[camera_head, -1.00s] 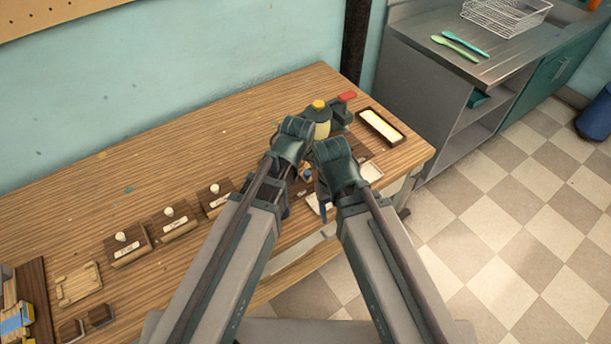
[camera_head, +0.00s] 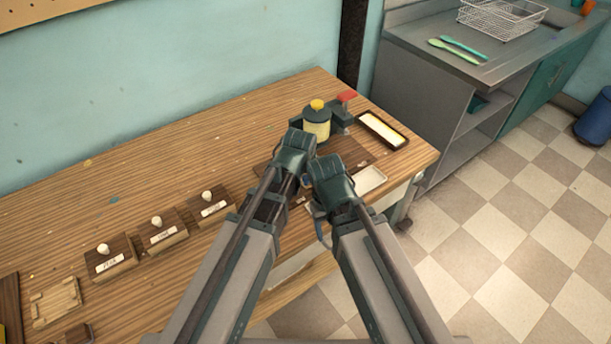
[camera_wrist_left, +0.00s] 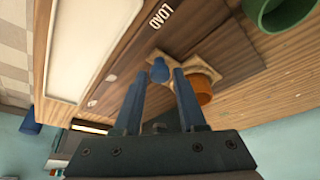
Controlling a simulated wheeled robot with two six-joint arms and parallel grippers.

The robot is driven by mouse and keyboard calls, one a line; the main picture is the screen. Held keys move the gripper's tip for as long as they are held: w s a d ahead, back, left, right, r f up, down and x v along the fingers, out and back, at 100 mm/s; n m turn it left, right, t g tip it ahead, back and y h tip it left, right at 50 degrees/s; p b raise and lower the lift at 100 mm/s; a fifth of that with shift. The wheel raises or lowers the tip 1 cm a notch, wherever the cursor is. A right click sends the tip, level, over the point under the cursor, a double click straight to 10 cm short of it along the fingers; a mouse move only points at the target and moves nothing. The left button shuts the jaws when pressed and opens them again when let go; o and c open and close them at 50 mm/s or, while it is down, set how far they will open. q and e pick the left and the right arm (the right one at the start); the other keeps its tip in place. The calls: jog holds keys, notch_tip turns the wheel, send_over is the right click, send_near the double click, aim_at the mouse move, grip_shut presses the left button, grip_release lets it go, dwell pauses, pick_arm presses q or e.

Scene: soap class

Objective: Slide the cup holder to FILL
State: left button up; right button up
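The wooden cup holder (camera_wrist_left: 183,65) shows in the left wrist view with a blue knob (camera_wrist_left: 160,70) and an orange cup (camera_wrist_left: 203,87) beside it. It sits on a brown board (camera_wrist_left: 122,55) near the printed word LOAD (camera_wrist_left: 160,15). My left gripper (camera_wrist_left: 160,78) is open, its two blue fingers on either side of the knob, with slight gaps visible. No readable FILL label shows. In the head view my arms hide most of the holder and the left fingertips. My right gripper is mostly hidden by its arm; its opening cannot be told.
A yellow-topped dispenser (camera_head: 317,123) stands behind my wrists. A pale tray (camera_head: 370,180) and a framed yellow-white tray (camera_head: 382,130) lie to the right. Several labelled blocks with white knobs, including one (camera_head: 109,261), line the left. My two wrists are close together.

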pick_arm(q)
grip_shut()
dwell(1.1)
